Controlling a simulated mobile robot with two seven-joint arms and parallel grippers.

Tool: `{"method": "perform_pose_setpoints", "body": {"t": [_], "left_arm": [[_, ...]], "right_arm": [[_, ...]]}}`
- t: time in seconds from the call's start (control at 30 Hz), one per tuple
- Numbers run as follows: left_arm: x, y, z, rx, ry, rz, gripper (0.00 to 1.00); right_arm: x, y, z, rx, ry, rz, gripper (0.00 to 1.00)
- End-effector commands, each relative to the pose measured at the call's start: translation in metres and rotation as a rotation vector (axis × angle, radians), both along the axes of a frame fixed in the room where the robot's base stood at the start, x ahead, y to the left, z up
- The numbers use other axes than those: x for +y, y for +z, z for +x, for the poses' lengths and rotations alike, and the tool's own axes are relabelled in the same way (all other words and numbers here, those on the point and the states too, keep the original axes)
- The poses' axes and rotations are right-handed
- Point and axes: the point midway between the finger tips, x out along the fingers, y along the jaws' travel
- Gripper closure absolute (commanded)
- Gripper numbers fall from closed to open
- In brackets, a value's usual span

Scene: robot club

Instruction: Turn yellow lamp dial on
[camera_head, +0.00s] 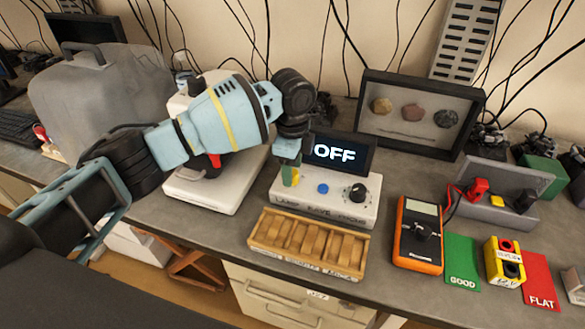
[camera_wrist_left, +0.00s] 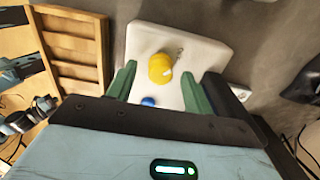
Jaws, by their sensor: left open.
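The yellow lamp dial (camera_head: 294,176) is on the left of a white control box (camera_head: 325,208), mostly covered by my gripper in the head view. In the left wrist view the yellow dial (camera_wrist_left: 160,68) stands on the white panel (camera_wrist_left: 200,45) between my open fingers. My right gripper is not in view.
A blue button (camera_head: 323,188) and a black knob (camera_head: 357,193) are on the same box. A wooden tray (camera_head: 308,245) lies in front, an orange multimeter (camera_head: 418,235) to the right. A framed rock display (camera_head: 418,112) stands behind. Bare bench shows between box and multimeter.

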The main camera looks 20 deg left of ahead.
Motion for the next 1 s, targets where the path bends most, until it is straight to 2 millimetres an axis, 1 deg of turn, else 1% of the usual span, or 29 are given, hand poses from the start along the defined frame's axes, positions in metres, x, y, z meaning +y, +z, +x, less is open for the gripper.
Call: {"method": "perform_pose_setpoints", "body": {"t": [0.03,0.13,0.4,0.73,0.77,1.0], "left_arm": [[0.0003,-0.0041,-0.0001,0.001,0.0,0.0,0.49],[0.0004,-0.008,0.0,0.0,0.0,0.001,0.49],[0.0002,-0.009,0.0,0.0,0.0,0.0,0.49],[0.0,-0.0088,0.0,0.0,0.0,0.0,0.92],[0.0,-0.0088,0.0,0.0,0.0,0.0,0.93],[-0.0003,-0.0087,-0.0001,0.0,-0.025,0.0,0.93]], "right_arm": [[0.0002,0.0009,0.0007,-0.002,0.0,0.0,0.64],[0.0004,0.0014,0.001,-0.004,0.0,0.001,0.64],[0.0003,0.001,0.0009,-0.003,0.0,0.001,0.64],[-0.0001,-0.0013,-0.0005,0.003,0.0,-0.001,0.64],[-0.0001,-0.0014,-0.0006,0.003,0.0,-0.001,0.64],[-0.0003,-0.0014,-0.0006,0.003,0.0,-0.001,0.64]]}}
